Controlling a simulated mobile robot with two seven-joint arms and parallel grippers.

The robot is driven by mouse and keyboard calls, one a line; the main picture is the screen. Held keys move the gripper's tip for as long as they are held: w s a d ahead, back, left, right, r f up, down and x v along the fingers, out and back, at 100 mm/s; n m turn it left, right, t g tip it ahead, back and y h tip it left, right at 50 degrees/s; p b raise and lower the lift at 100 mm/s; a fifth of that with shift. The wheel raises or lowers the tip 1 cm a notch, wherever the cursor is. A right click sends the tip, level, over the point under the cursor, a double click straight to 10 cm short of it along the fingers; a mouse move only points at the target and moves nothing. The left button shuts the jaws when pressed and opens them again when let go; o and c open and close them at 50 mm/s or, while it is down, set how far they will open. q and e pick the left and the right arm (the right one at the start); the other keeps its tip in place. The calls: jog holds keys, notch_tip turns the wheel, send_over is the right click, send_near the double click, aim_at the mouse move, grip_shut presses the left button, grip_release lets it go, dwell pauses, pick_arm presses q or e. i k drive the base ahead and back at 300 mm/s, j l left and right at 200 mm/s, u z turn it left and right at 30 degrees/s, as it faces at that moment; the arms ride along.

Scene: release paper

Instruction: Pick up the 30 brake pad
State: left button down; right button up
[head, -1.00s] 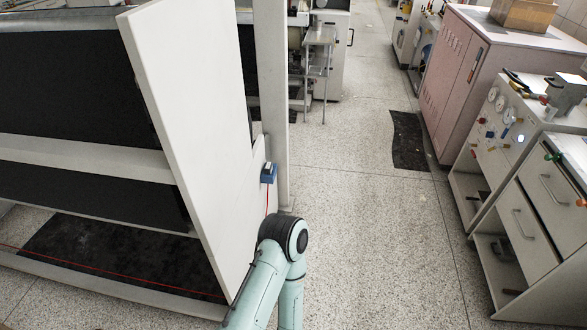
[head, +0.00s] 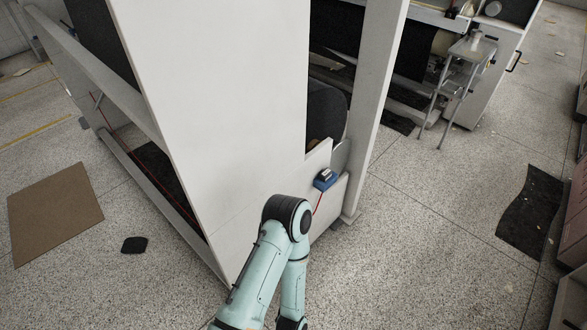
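I cannot make out a brake pad for certain in the head view. A small flat black piece (head: 134,244) lies on the floor at the left, too plain to identify. One of my teal arms is bent in the lower middle, its black joint in front of the large white machine panel (head: 215,110). No gripper fingers are in view.
A brown flat board (head: 55,212) lies on the floor at the left. A metal step stand (head: 463,85) and a black mat (head: 530,212) are on the right. Speckled floor between is clear.

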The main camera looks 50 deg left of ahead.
aim_at(328, 174)
jog(key=i+u, duration=0.2)
jog(key=u, duration=0.2)
jog(key=i+u, duration=0.15)
jog(key=u, duration=0.25)
jog(key=i+l+u, duration=0.1)
jog(key=u, duration=0.3)
jog(key=i+l+u, duration=0.15)
jog(key=u, duration=0.25)
jog(key=i+l, duration=0.05)
jog(key=i, duration=0.05)
